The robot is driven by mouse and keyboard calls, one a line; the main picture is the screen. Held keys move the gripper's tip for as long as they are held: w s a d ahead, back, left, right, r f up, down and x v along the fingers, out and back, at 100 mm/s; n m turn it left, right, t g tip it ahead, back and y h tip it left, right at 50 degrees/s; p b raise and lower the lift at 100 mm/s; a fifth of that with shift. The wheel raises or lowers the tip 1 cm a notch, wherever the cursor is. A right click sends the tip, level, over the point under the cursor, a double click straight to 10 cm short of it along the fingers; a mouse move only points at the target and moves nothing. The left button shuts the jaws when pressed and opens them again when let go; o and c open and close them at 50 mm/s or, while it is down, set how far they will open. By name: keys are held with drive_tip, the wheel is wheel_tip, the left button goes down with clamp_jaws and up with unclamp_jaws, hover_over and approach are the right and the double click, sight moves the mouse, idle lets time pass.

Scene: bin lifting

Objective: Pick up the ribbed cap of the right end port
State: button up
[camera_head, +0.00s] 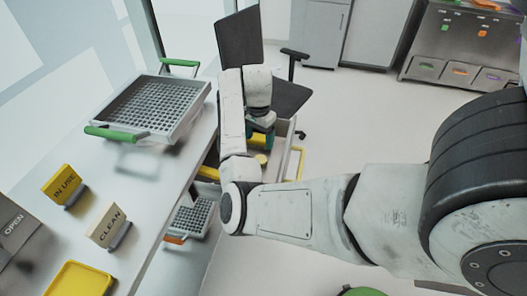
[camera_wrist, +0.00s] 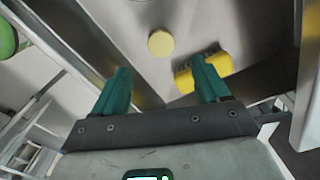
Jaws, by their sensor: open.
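In the wrist view a round, pale yellow disc (camera_wrist: 160,42) lies on a grey metal surface, ahead of the fingers. I see no ribs on it, so I cannot tell whether it is the cap. A yellow block with a dark, bristle-like edge (camera_wrist: 218,66) lies to its right, partly behind the right finger. My gripper (camera_wrist: 161,78) has teal fingers spread apart with nothing between them. In the head view my gripper hangs over a grey bin (camera_head: 286,130) with yellow handles, largely hidden by my arm. A small yellow round thing (camera_head: 262,158) shows inside this bin.
A perforated tray with green handles (camera_head: 154,133) stands on the white bench, near yellow "IN USE" (camera_head: 62,184) and beige "CLEAN" (camera_head: 106,224) signs. A second perforated basket (camera_head: 192,217) sits lower down. A dark chair (camera_head: 240,40) stands behind the bin.

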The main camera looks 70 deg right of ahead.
hover_over(260, 160)
drive_tip(key=f, duration=0.5)
drive_tip(key=shift+w+d+f, duration=0.1)
drive_tip(key=shift+d+f, duration=0.05)
drive_tip(key=shift+d, duration=0.1)
drive_tip(key=shift+a+f+p, duration=0.15)
drive_tip(key=shift+f+p, duration=0.45)
drive_tip(key=shift+f, duration=2.15)
drive_tip(key=c, duration=1.1)
drive_tip(key=shift+o, duration=0.2)
drive_tip(key=shift+r, duration=0.1)
